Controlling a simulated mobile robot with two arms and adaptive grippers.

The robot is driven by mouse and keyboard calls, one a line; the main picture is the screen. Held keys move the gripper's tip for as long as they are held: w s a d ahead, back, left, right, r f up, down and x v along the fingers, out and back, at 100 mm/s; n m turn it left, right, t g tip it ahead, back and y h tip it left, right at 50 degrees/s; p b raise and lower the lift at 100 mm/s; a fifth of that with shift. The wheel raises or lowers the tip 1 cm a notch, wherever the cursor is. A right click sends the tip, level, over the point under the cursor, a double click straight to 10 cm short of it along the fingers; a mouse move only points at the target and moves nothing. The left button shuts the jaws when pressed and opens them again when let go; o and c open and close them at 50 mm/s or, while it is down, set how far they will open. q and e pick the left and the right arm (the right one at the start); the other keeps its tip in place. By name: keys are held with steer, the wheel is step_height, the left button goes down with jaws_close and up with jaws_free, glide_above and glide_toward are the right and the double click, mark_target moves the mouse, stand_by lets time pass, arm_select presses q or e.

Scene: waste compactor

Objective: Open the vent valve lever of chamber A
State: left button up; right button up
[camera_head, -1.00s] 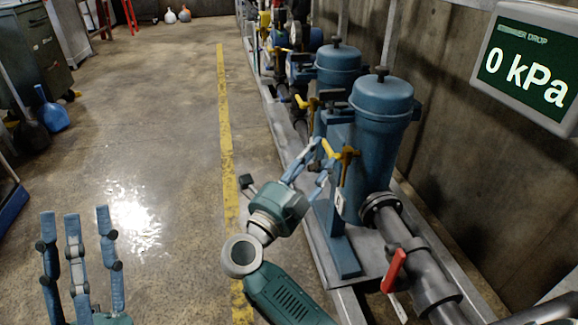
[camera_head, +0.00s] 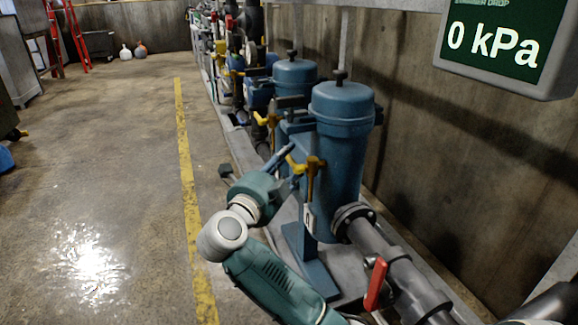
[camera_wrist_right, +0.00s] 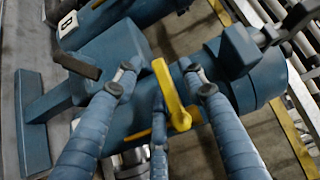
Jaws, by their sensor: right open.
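Two blue chambers stand in a row, the nearer one (camera_head: 341,135) and the farther one (camera_head: 295,82). A yellow valve lever (camera_head: 304,165) sits at the nearer chamber's left side; I read no letter A. My right gripper (camera_head: 284,166) is open at this lever. In the right wrist view, a yellow lever (camera_wrist_right: 171,92) lies between the spread blue fingers of the right gripper (camera_wrist_right: 160,82). I cannot tell whether they touch it. A second yellow lever (camera_head: 267,118) is farther back. My left gripper is out of view.
A red lever (camera_head: 376,283) is on the pipe (camera_head: 395,270) at the front right. A plate marked B (camera_wrist_right: 68,24) shows in the wrist view, with a black handle (camera_wrist_right: 77,66) below. A display (camera_head: 505,45) reads 0 kPa.

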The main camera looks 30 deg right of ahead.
steer(key=shift+w+d, duration=0.25)
steer(key=shift+d, duration=0.2)
jaws_close()
